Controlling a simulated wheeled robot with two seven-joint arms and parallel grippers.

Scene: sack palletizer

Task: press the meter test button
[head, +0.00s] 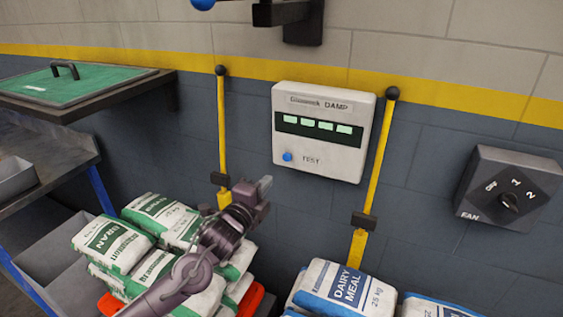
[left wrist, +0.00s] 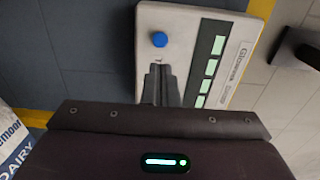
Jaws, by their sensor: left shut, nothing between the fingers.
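The meter (head: 322,128) is a pale box on the wall, labelled "Glosweek DAMP", with a dark strip of several lit green windows. Its blue test button (head: 288,156) is at the lower left, beside the word TEST. My left gripper (head: 265,184) is shut and empty, below and left of the button, apart from it in the picture. In the left wrist view the meter (left wrist: 185,25) appears turned, with the blue button (left wrist: 159,39) beyond the shut fingertips (left wrist: 160,68). The fingers partly cover the TEST lettering there. My right gripper is not in view.
Yellow posts with black knobs stand left (head: 221,120) and right (head: 381,150) of the meter. A fan switch (head: 507,190) is on the wall at right. Green-labelled sacks (head: 115,243) and blue-labelled sacks (head: 345,290) are stacked below. A green lid (head: 75,84) is at left.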

